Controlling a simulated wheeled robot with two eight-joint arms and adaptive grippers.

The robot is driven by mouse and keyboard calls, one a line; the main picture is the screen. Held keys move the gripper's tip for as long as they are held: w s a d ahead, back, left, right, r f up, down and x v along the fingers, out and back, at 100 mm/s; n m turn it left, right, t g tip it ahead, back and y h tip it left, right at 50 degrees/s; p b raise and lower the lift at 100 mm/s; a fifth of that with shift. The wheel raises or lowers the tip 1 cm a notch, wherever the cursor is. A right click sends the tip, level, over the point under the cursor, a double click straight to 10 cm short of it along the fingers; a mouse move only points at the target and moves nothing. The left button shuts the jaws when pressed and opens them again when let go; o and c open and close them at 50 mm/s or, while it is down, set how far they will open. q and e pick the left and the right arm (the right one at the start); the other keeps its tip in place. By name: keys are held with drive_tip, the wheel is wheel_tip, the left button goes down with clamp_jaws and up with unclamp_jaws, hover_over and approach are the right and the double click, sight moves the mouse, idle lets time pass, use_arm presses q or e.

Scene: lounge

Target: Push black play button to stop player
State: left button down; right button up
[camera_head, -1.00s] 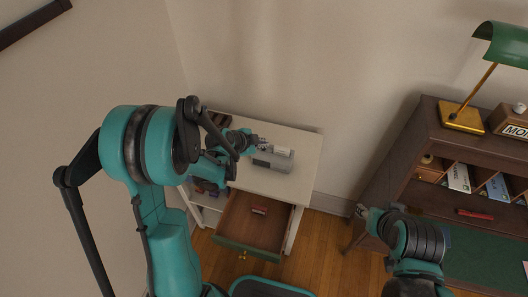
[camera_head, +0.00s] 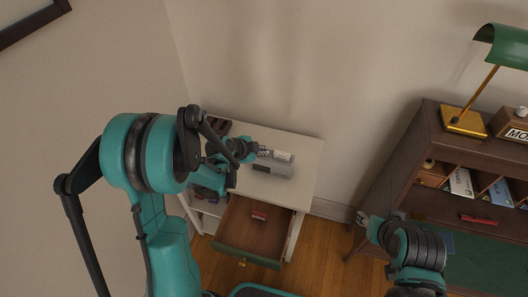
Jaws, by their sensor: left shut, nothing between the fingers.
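The player is a small grey box (camera_head: 282,168) with a lighter panel on its top, standing on the white cabinet top (camera_head: 304,186). A dark patch shows on its front left; I cannot make out the black play button at this size. My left gripper (camera_head: 265,153) is shut and empty, at the player's upper left edge; I cannot tell whether it touches. My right gripper (camera_head: 361,215) is over the floor between the cabinet and the desk, away from the player, and its fingers are too small to read.
The cabinet's drawer (camera_head: 238,250) is pulled open, with a small red item (camera_head: 259,216) inside. A wooden desk (camera_head: 423,143) at right carries a green lamp (camera_head: 503,45), with papers and a red item (camera_head: 478,219) lower down. Wooden floor (camera_head: 325,250) lies between.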

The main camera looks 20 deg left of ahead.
use_arm(q)
drive_tip(key=shift+f, duration=0.15)
idle(0.4)
drive_tip(key=shift+f+b, duration=0.35)
drive_tip(key=shift+b, duration=0.2)
drive_tip(key=shift+r+p, duration=0.3)
drive_tip(key=shift+r, duration=0.15)
wheel_tip(320, 180, up, 6)
drive_tip(key=p, duration=0.4)
